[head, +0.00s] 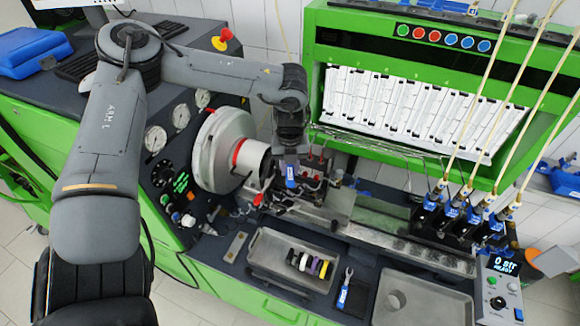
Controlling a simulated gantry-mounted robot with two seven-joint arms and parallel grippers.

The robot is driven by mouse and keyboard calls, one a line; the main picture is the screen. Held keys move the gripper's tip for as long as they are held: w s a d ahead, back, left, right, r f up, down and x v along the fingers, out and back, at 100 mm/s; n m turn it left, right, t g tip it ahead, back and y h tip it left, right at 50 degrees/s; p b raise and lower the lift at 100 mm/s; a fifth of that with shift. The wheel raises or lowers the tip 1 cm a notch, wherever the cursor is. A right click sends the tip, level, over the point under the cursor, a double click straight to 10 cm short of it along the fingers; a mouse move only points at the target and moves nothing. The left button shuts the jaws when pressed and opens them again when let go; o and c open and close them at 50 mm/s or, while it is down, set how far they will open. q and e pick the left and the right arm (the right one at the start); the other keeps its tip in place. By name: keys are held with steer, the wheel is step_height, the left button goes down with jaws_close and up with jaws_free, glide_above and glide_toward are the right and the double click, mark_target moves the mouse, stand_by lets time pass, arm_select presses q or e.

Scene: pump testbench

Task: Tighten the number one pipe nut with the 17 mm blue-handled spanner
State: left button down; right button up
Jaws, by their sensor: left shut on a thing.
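My left gripper (291,160) reaches down over the pump and its small pipes in the middle of the bench. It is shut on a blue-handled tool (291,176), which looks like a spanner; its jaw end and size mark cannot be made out. The pipes and nuts (318,178) lie close to the tool, dark with small red parts. I cannot tell which nut is number one, or whether the tool touches one. Another blue spanner (346,288) lies on a dark holder at the bench front. My right gripper is not in view.
A grey tray (262,250) with several coloured rings and another grey tray (440,300) with a small cup stand in front. A large grey drum (212,150) is left of the pump. Upright hoses (470,120) and a control box (500,290) stand at right.

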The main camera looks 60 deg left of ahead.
mark_target(290, 171)
arm_select(q)
steer(key=shift+f+b, duration=1.2)
steer(key=shift+f, duration=0.35)
steer(key=shift+f, duration=0.1)
steer(key=shift+w+a+f+b, duration=0.45)
steer(key=shift+a+f+b, duration=0.4)
steer(key=shift+b, duration=0.05)
stand_by(0.5)
steer(key=shift+w+a+b, duration=0.3)
steer(key=shift+a+b, duration=0.3)
